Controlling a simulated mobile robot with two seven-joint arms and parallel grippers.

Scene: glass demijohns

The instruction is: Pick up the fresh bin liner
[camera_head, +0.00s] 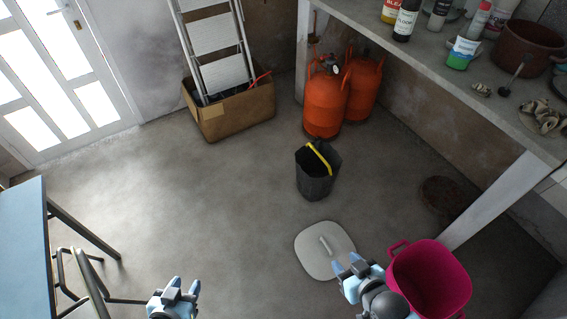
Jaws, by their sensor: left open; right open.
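A black bag-like thing with a yellow strip across its open top (314,183), which looks like the bin liner, stands upright on the floor near the middle of the view. My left gripper (183,287) is open and empty at the bottom edge, to the lower left of the liner and well apart from it. My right gripper (347,265) is open at the lower right, below the liner and apart from it. It overlaps the edge of a pale lid in the picture; I cannot tell whether they touch.
The pale grey lid (312,258) lies on the floor below the liner. A pink bin (436,285) stands beside my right gripper. Orange gas bottles (325,108), a cardboard box (236,115) and a loaded bench (440,65) are behind. Floor left of the liner is clear.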

